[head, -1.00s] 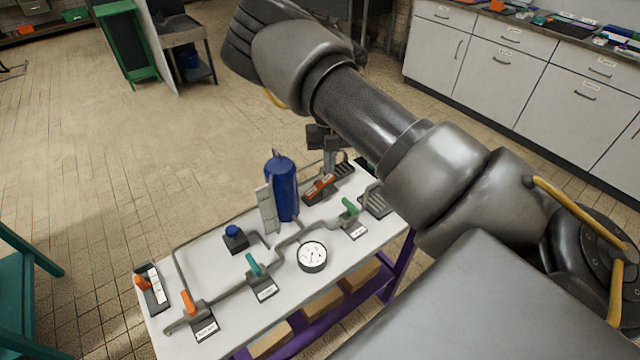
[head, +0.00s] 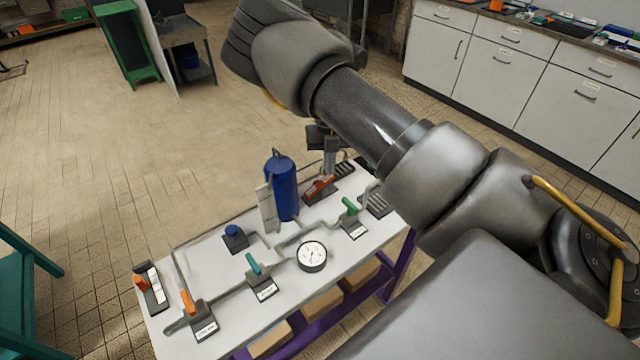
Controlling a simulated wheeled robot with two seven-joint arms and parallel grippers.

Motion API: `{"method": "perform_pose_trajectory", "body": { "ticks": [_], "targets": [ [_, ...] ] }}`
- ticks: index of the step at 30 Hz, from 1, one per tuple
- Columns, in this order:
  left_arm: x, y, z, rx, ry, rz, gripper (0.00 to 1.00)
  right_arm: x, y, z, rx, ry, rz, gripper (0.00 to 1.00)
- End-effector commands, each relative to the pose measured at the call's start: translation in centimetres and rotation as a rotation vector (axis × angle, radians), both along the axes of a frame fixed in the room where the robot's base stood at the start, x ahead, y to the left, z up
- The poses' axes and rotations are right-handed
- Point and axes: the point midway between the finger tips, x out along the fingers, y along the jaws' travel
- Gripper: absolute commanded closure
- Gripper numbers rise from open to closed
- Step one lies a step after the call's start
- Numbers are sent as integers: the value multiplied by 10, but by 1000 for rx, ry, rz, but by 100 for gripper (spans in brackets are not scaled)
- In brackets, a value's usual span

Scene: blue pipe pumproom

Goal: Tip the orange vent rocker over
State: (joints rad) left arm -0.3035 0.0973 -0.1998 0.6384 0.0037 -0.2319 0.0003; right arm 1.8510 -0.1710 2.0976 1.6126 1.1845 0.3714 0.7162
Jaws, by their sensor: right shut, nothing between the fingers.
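An orange-red rocker (head: 319,188) on a dark base sits near the far edge of the white bench top (head: 215,268), just right of a blue cylinder (head: 283,187). I take it to be the vent rocker; its label cannot be read. My right gripper (head: 329,172) points down close above and behind the rocker, shut and empty. Whether its tips touch the rocker cannot be told. My right forearm hides part of the area beyond. My left gripper is not in view.
The bench top also carries a green-handled valve (head: 349,207), a round gauge (head: 312,256), a teal-handled valve (head: 254,265), a blue knob (head: 232,231), an orange-handled valve (head: 187,301) and an orange lever (head: 141,283). Grey pipes run between them.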

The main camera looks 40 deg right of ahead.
Motion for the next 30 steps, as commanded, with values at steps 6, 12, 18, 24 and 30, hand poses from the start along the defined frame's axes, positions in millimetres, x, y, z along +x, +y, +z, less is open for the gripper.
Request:
{"method": "perform_pose_trajectory", "body": {
  "ticks": [6, 12, 18, 24, 30],
  "targets": [
    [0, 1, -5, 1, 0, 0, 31, 0, 0, -9, 0, 1, 0, 100],
    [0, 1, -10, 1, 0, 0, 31, 0, 0, -16, 0, 1, 0, 100],
    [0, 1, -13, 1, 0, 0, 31, 0, 0, -23, 0, 0, 0, 100],
    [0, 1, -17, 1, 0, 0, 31, 0, 0, -30, 1, 1, 0, 100],
    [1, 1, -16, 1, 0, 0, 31, 0, 0, -30, 1, 1, 0, 100]
  ]
}}
